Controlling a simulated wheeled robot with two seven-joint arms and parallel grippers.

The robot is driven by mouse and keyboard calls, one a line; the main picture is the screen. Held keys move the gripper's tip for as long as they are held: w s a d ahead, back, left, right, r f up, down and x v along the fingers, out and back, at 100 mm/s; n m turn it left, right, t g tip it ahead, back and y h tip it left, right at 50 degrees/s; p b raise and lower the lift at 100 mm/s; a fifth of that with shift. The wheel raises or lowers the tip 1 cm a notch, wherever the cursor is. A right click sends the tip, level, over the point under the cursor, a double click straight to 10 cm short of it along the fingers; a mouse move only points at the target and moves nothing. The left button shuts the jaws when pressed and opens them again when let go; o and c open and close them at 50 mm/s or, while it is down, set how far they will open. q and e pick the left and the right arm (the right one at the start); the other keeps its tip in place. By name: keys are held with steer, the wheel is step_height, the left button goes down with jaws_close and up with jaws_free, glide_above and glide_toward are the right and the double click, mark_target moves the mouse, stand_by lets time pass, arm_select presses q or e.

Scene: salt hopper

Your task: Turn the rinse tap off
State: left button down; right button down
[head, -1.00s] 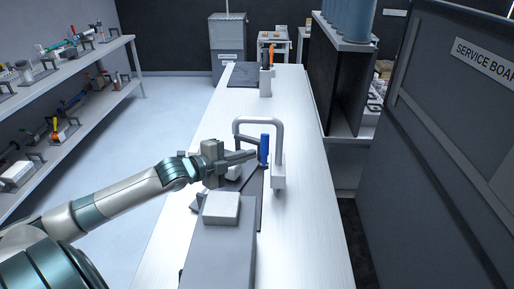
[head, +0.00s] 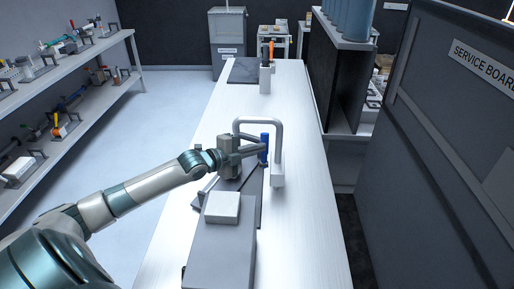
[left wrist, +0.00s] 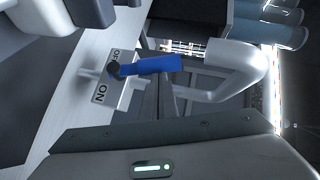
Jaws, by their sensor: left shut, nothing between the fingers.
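The rinse tap (head: 278,160) is a pale grey arched pipe on a block at the bench's middle. Its blue lever handle (head: 264,143) points up in the head view. In the left wrist view the blue lever (left wrist: 152,66) runs sideways from a dark pivot, beside a plate (left wrist: 112,80) with partly covered ON and OFF lettering. My left gripper (head: 262,148) is shut and empty, with its fingertips right at the lever; I cannot tell whether they touch. The fingers (left wrist: 167,100) also show just below the lever in the left wrist view. My right gripper is out of view.
A grey box with a white block (head: 222,207) stands on the near bench. A holder (head: 265,80) with tools stands farther back. The dark service board (head: 440,150) is at the right, and shelves (head: 75,100) are at the left. The bench right of the tap is clear.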

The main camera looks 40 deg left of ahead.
arm_select(q)
steer(key=w+a+b, duration=0.2)
steer(key=b, duration=0.1)
steer(key=shift+w+r, duration=0.15)
steer(key=shift+w, duration=0.25)
steer(key=shift+d, duration=0.1)
stand_by(0.5)
